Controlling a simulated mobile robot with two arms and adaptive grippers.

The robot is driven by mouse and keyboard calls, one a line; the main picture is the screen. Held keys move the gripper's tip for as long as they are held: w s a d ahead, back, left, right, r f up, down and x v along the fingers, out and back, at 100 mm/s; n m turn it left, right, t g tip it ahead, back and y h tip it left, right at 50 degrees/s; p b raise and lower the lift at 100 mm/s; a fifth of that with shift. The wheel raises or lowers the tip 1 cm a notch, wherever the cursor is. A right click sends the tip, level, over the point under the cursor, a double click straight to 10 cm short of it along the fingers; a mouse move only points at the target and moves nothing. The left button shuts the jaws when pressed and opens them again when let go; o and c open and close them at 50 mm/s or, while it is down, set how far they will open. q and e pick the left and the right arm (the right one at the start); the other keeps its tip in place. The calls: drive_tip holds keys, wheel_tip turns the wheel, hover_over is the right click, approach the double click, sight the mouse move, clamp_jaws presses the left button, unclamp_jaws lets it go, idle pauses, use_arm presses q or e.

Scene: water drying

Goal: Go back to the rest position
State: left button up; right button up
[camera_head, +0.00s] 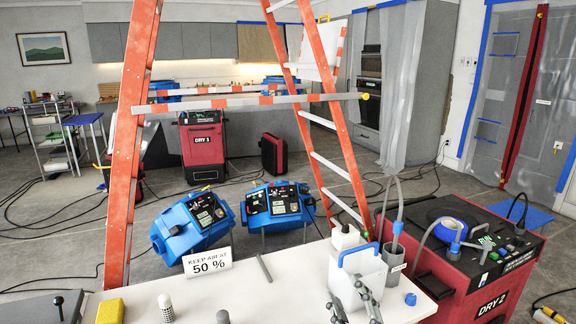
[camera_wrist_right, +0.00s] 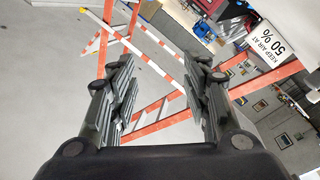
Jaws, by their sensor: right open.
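My right gripper (camera_head: 347,293) shows at the bottom of the head view, in front of a white jug (camera_head: 352,265) with a blue handle. I cannot tell whether it touches the jug. In the right wrist view its two dark fingers (camera_wrist_right: 163,85) stand well apart, with nothing between them but a view of the floor and the orange ladder. My left gripper is not in view.
A white table (camera_head: 275,295) holds a "KEEP AIR AT 50 %" sign (camera_head: 208,262), a yellow sponge (camera_head: 110,311) and small bottles. An orange ladder (camera_head: 126,160) stands behind it. A red machine marked DRY 2 (camera_head: 480,275) stands close at the right.

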drive_tip(key=s+d+f+m+g+h, duration=0.2)
drive_tip(key=s+d+f+m+g, duration=0.2)
drive_tip(key=s+f, duration=0.25)
drive_tip(key=s+d+f+m+g+h, duration=0.35)
drive_tip(key=s+f, duration=0.25)
drive_tip(key=f, duration=0.2)
drive_tip(key=s+f+g+y, duration=0.1)
drive_tip(key=s+f+g, duration=0.25)
drive_tip(key=s, duration=0.65)
drive_tip(key=s+f+g+y, duration=0.1)
drive_tip(key=s+f+g, duration=0.25)
drive_tip(key=s, duration=0.65)
wheel_tip(320, 180, down, 26)
drive_tip(key=s+g, duration=0.1)
drive_tip(key=g, duration=0.1)
drive_tip(key=s+d+f, duration=0.3)
drive_tip(key=s+f, duration=1.2)
drive_tip(key=s, duration=0.2)
drive_tip(key=shift+f+g, duration=0.4)
drive_tip(key=shift+g, duration=0.05)
